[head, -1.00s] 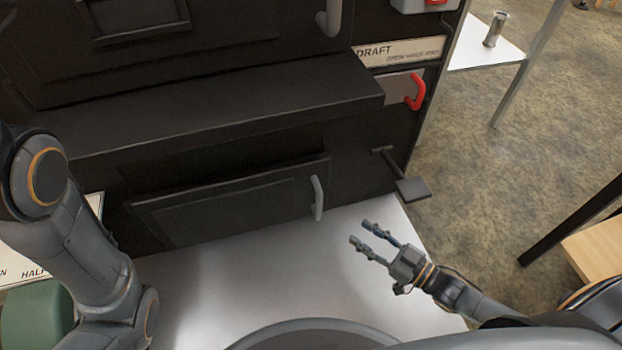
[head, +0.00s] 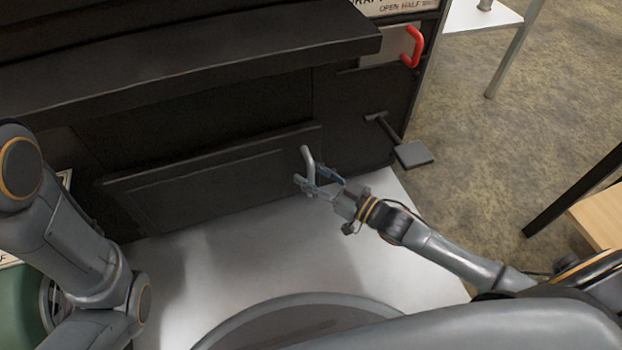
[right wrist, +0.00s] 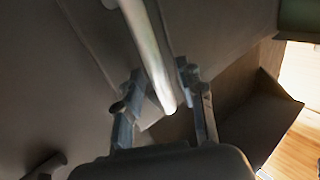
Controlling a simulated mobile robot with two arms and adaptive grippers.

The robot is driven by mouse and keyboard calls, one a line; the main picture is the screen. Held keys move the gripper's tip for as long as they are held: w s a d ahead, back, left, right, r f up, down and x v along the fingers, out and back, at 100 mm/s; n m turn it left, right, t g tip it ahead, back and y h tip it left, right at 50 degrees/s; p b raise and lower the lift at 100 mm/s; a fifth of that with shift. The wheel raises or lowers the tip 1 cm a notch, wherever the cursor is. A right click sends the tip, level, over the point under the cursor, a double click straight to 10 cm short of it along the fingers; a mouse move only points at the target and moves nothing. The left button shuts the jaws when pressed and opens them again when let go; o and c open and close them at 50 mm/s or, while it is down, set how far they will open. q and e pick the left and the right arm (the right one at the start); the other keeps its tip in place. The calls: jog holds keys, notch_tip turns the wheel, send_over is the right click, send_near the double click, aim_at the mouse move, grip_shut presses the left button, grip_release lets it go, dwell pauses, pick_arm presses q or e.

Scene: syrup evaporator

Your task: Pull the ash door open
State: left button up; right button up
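The ash door (head: 215,180) is a wide, low dark panel at the bottom of the black evaporator front, and it looks closed. Its grey bar handle (head: 307,160) stands upright near the door's right end. My right gripper (head: 316,183) is at the handle with its fingers apart. In the right wrist view the handle (right wrist: 150,55) runs down between the two open fingers (right wrist: 157,103), with a gap visible on at least one side. Contact is not clear. My left arm shows at the left, but its gripper is out of view.
A pedal-like black plate on a rod (head: 414,154) sticks out right of the door. A red draft handle (head: 412,46) is above it. A black ledge (head: 200,62) overhangs the door. The pale floor sheet (head: 240,265) before the door is clear.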

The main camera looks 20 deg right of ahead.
jog(key=shift+w+a, duration=0.15)
jog(key=shift+c, duration=0.2)
grip_shut()
